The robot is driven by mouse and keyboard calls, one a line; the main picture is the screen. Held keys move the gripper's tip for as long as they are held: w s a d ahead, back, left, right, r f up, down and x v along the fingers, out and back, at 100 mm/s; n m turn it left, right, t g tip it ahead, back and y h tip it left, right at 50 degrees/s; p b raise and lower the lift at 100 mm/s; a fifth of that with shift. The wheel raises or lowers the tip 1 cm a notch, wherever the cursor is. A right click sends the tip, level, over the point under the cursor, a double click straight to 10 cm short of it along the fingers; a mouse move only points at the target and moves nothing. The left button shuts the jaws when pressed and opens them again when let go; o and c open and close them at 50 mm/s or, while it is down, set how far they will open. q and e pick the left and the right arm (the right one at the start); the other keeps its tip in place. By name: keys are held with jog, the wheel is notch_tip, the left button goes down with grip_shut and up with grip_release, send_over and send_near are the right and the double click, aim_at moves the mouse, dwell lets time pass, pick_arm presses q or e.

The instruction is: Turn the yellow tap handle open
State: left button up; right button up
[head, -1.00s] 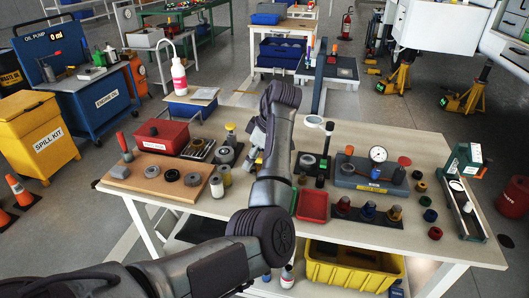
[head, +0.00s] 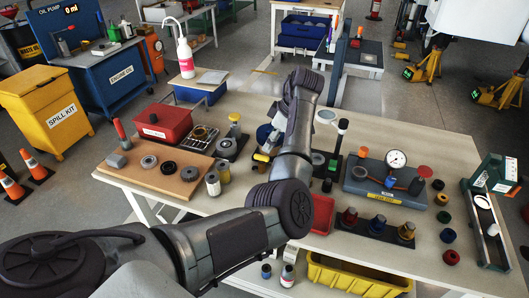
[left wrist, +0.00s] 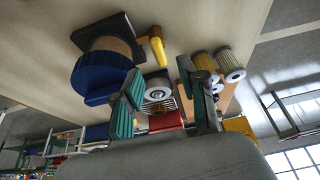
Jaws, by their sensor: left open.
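The yellow tap handle (left wrist: 153,48) shows in the left wrist view beside a round blue and brown part (left wrist: 105,66) on a dark square plate. In the head view the yellow handle (head: 262,157) shows low beside my left arm, with the blue part (head: 264,133) just behind it. My left gripper (left wrist: 161,78) is open and empty, its teal-padded fingers pointing towards the handle. The handle lies just beyond the fingertips, and I cannot tell whether they touch it. In the head view my left gripper (head: 273,143) is largely hidden by my own arm. My right gripper is not in view.
Two filter cylinders (head: 213,183) stand close by on the workbench (head: 285,228). A wooden board (head: 160,190) with rings and a red bin (head: 163,124) lie left. A gauge block (head: 385,184) and a red tray (head: 322,214) lie right of my arm.

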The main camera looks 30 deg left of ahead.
aim_at(262, 156)
pick_arm(q)
jog(key=x, duration=0.5)
jog(key=shift+a+f, duration=0.15)
jog(key=shift+f, duration=0.1)
jog(key=shift+a+f, duration=0.15)
jog(key=shift+f, duration=0.25)
jog(key=shift+c, duration=0.2)
grip_shut()
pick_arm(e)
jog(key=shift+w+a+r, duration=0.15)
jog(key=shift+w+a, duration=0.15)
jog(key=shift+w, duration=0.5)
